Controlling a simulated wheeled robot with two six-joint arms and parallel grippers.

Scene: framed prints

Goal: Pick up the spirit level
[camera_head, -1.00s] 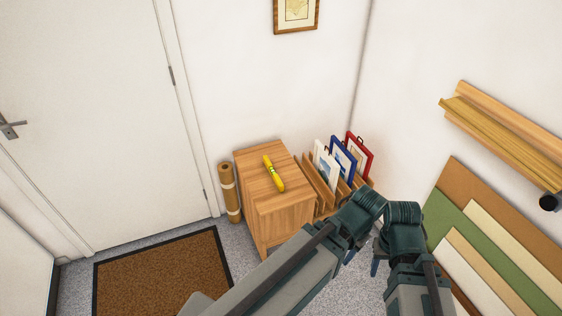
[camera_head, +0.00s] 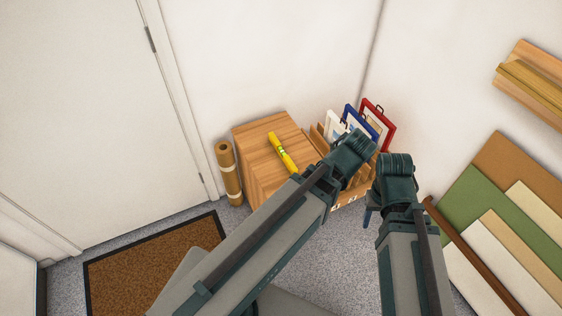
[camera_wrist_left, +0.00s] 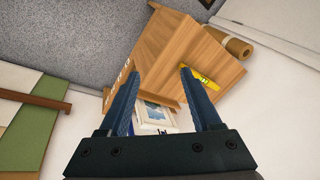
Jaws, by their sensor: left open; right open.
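The yellow spirit level (camera_head: 282,153) lies on top of the wooden cabinet (camera_head: 262,140) in the head view. Its near end reaches close to my left arm in the picture. In the left wrist view the spirit level (camera_wrist_left: 207,82) shows beyond the right-hand finger, which hides part of it. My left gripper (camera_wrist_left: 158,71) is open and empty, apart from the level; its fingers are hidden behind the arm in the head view. My right gripper (camera_head: 371,214) hangs low beside its wrist, open, with little of its fingers showing.
Framed prints (camera_head: 362,122) stand in a wooden rack (camera_head: 352,194) right of the cabinet. A brown roll (camera_head: 228,172) stands at its left. A doormat (camera_head: 155,262) lies on the grey floor. Coloured boards (camera_head: 500,220) lean at the right, below a shelf (camera_head: 535,80).

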